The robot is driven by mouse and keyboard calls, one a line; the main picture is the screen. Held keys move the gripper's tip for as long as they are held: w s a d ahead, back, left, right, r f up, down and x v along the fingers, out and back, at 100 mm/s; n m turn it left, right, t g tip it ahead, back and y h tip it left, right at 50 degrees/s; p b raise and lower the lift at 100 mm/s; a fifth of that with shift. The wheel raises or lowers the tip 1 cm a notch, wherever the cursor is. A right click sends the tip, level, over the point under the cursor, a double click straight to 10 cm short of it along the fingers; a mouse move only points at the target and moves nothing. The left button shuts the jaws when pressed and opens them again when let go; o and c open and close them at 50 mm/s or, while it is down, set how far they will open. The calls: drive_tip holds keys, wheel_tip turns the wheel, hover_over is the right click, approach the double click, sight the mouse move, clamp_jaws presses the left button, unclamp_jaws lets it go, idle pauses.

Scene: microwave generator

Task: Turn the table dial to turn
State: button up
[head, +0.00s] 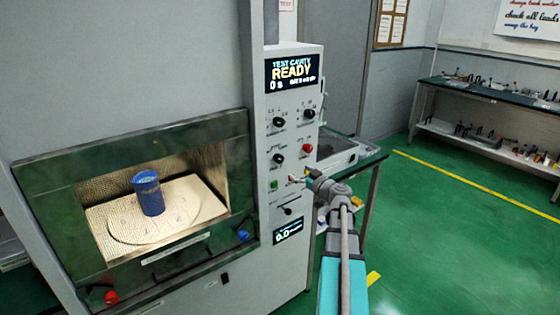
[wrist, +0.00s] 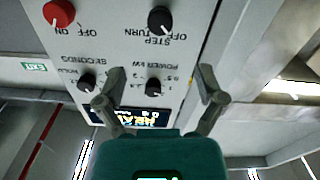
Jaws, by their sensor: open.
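The table dial is a black round knob (head: 278,158) on the panel, left of a red knob (head: 307,148). In the wrist view the picture is upside down. There the dial (wrist: 160,20) sits near the top edge beside lettering that reads STEP, TURN and OFF. My gripper (head: 297,179) is in front of the panel, lower and to the right of the dial. In the wrist view its two fingers (wrist: 158,86) are spread, with nothing between them, apart from the dial.
Two more black knobs (head: 279,122) (head: 309,114) sit above, under a display (head: 292,70) reading READY. A blue cup (head: 148,192) stands in the cavity at left. Green floor at right is open.

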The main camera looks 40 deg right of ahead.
sight(281, 160)
drive_tip(key=w, duration=1.2)
drive_tip(key=shift+w, duration=0.1)
drive_tip(key=shift+c, duration=0.3)
drive_tip(key=c, duration=1.1)
